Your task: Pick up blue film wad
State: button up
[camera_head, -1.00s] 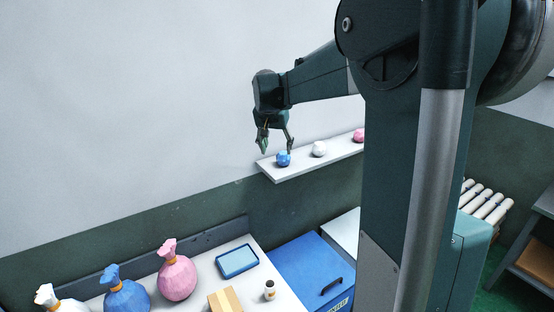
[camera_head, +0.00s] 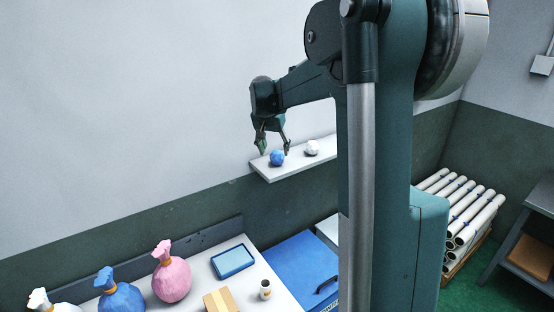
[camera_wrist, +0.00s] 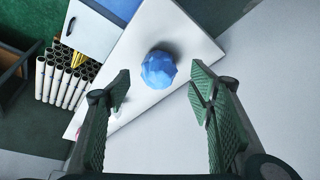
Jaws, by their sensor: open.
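The blue film wad (camera_head: 277,158) is a small crumpled ball on the left end of a white wall shelf (camera_head: 285,172). My gripper (camera_head: 273,147) hangs pointing down just above it and is open. In the wrist view the blue wad (camera_wrist: 158,70) lies ahead of the two green-padded fingers (camera_wrist: 160,90), in line with the gap between them. Nothing is between the fingers, and they do not visibly touch the wad. A white wad (camera_head: 311,148) sits on the shelf to the right of the blue one.
Below the shelf, a table carries a pink bag (camera_head: 172,278), a blue bag (camera_head: 121,296), a white bag (camera_head: 48,303), a blue tray (camera_head: 233,262), a carton (camera_head: 220,300) and a small jar (camera_head: 265,290). A blue box (camera_head: 295,268) stands beside it. White rolls (camera_head: 458,212) are stacked at right.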

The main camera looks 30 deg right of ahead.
aim_at(276, 153)
jog(key=shift+w+d+f, duration=0.1)
jog(key=shift+f, duration=0.2)
jog(key=shift+p+x, duration=0.45)
jog(key=shift+x, duration=2.2)
jog(key=shift+d+r, duration=0.1)
jog(key=c, duration=0.9)
